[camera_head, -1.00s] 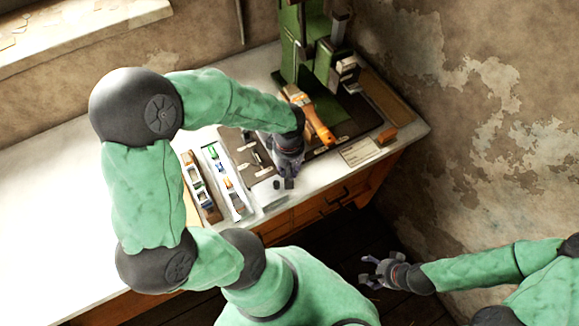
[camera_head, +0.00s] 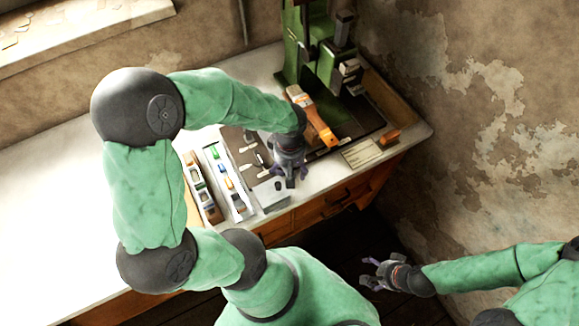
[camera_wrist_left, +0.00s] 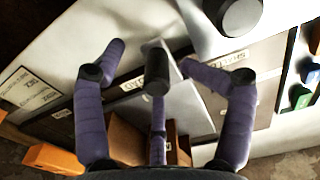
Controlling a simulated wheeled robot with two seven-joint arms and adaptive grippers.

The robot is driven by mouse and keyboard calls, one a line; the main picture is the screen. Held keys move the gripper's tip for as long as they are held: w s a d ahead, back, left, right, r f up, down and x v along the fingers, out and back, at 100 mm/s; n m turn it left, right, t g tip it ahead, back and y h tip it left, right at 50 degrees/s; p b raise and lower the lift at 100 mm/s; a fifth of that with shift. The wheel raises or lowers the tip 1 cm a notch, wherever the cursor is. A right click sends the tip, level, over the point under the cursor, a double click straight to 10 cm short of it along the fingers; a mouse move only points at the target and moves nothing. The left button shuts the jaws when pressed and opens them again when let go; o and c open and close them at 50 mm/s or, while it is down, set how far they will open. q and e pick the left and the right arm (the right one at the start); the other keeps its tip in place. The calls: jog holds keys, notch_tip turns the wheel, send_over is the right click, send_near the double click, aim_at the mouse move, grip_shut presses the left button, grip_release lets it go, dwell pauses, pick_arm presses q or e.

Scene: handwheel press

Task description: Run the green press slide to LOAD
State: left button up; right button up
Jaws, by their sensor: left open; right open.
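The green press (camera_head: 291,45) stands at the back right of the bench in the head view. Its green slide block (camera_head: 328,65) sits in front of the column. My left gripper (camera_head: 290,180) is open above the bench's front edge, in front of the press. In the left wrist view its spread fingers (camera_wrist_left: 155,85) surround a dark cylindrical knob (camera_wrist_left: 157,72) without visibly closing on it. My right gripper (camera_head: 373,272) is open and empty, low at the right, away from the bench.
Trays of small coloured parts (camera_head: 228,183) lie left of my left gripper. A paper card (camera_head: 360,153) and an orange block (camera_head: 388,137) lie at the right. The bench's left part (camera_head: 50,195) is clear.

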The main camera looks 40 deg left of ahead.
pick_arm(q)
jog(key=r+p, duration=0.4)
jog(key=r, duration=0.1)
jog(key=r+p, duration=0.2)
jog(key=r, duration=0.1)
jog(key=shift+s+d+r, duration=0.1)
jog(key=shift+s+d, duration=0.05)
jog(key=shift+d, duration=0.15)
